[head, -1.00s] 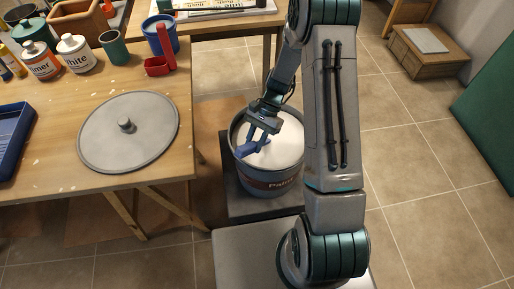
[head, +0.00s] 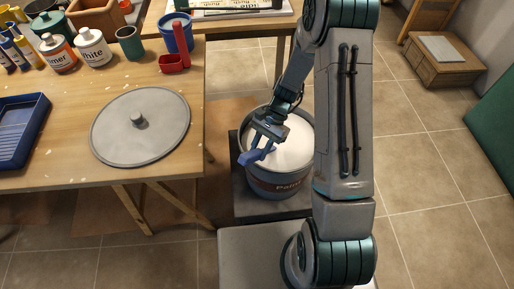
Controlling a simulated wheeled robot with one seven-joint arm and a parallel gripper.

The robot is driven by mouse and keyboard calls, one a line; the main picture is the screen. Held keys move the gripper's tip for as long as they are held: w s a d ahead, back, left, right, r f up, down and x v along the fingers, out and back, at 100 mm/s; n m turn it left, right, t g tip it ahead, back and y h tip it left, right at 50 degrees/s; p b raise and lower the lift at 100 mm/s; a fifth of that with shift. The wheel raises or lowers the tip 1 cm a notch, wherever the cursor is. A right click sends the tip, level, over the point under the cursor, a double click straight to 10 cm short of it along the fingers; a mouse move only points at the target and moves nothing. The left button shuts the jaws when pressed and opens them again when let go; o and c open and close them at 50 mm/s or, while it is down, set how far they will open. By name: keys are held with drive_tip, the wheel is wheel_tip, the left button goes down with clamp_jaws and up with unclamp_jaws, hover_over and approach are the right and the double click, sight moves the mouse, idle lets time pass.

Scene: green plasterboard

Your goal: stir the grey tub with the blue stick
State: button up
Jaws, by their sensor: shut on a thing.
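The grey tub (head: 274,184) stands on a low dark platform beside the table, open and filled with white paint (head: 292,150). My gripper (head: 264,142) is over the left part of the tub's opening, shut on the blue stick (head: 255,157). The visible part of the stick is short and points to the lower left, across the tub's near-left rim. I cannot tell whether any of the stick is in the paint or touches the rim.
The wooden table (head: 60,150) at left bears a round grey lid (head: 160,124), a blue tray (head: 20,130), a red holder (head: 178,58), a blue bucket (head: 176,34) and several bottles. A wooden step (head: 430,62) is at the back right. The tiled floor at right is clear.

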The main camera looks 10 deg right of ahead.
drive_tip(key=shift+r+p, duration=3.25)
drive_tip(key=shift+r, duration=1.25)
wheel_tip(320, 180, up, 5)
drive_tip(key=p, duration=0.3)
drive_tip(key=shift+p, duration=0.35)
